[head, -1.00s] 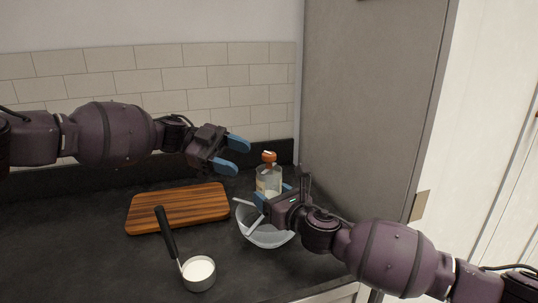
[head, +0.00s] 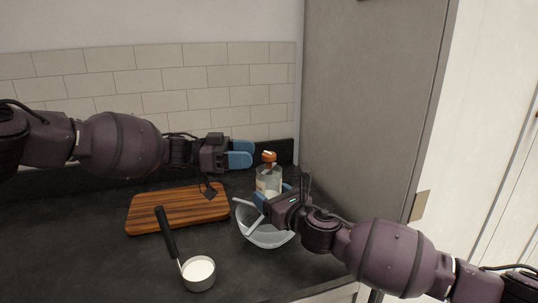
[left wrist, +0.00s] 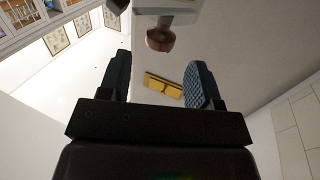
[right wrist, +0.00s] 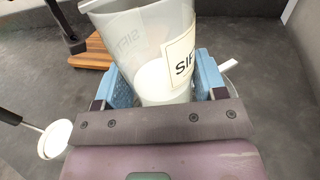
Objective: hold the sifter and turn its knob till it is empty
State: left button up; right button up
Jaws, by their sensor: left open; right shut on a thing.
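The sifter (head: 267,181) is a translucent, labelled cup with a copper-coloured knob (head: 269,156) on top. My right gripper (head: 273,194) is shut on its body and holds it upright over a clear glass bowl (head: 265,238). In the right wrist view the sifter (right wrist: 145,35) sits between the blue fingers, with white powder inside. My left gripper (head: 250,154) is open and empty, just left of the knob at about its height. In the left wrist view the knob (left wrist: 160,39) lies beyond the open fingers, not between them.
A striped wooden board (head: 165,212) lies on the dark counter at left. A black-handled scoop (head: 199,273) holding white powder stands at front. A tall grey panel (head: 370,110) rises at right, close to my right arm. The tiled wall is behind.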

aim_at(269, 153)
pick_arm(q)
jog(key=shift+s+d, duration=0.1)
jog(key=shift+d, duration=2.8)
jog(key=c, duration=0.9)
